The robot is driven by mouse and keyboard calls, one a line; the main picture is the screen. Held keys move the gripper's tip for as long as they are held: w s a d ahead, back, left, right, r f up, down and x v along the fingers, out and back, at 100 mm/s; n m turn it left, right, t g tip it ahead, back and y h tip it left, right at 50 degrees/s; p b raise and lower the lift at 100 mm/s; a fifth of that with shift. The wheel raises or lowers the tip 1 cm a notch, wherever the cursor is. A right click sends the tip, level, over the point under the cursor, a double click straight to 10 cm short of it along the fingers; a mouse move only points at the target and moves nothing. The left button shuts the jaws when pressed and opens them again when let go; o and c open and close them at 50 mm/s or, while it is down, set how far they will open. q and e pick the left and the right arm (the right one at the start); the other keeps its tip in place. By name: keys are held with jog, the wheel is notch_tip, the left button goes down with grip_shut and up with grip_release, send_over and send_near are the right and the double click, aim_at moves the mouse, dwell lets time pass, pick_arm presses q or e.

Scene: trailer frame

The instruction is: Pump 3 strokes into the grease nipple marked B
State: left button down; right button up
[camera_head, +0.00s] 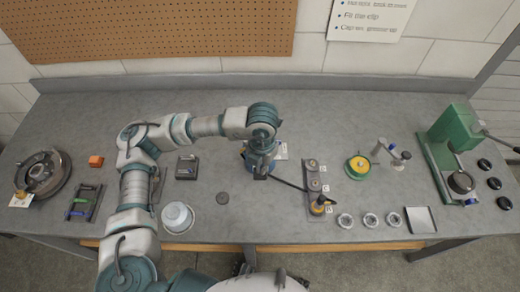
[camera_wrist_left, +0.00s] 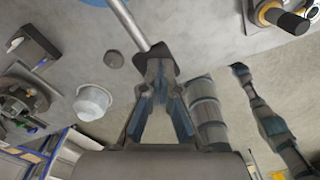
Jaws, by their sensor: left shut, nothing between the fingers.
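A blue grease pump (camera_head: 254,158) stands mid-bench, largely hidden under my left arm. Its metal lever (camera_wrist_left: 132,24) ends in a dark grip in the left wrist view. My left gripper (camera_head: 261,174) is shut beside the pump; in the wrist view its fingertips (camera_wrist_left: 160,80) overlap the dark grip, and I cannot tell whether they touch it. A dark hose (camera_head: 290,185) runs right to a yellow-and-black coupler (camera_head: 320,205) at the front nipple of a grey nipple block (camera_head: 312,177). The block's labels are too small to read. The right gripper is not in view.
A white cup (camera_head: 177,217) and dark disc (camera_head: 223,198) lie left of the pump. Several rings, a yellow-green wheel (camera_head: 357,167) and a green press (camera_head: 447,140) stand right. A round hub (camera_head: 42,174) is far left. Bare bench lies behind the block.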

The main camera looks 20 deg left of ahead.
pick_arm(q)
jog(key=shift+f+b, duration=0.4)
jog(key=shift+f, duration=0.35)
jog(key=shift+r, duration=0.1)
jog(key=shift+w+a+r+p, duration=0.15)
jog(key=shift+r+p, duration=0.75)
jog(key=shift+r, duration=0.6)
jog(key=shift+w+d+r+p, duration=0.15)
jog(key=shift+r+p, duration=0.7)
jog(key=shift+r, duration=0.65)
notch_tip(320, 180, up, 6)
jog(key=p, duration=0.3)
jog(key=shift+w+a, duration=0.15)
jog(key=shift+w, duration=0.1)
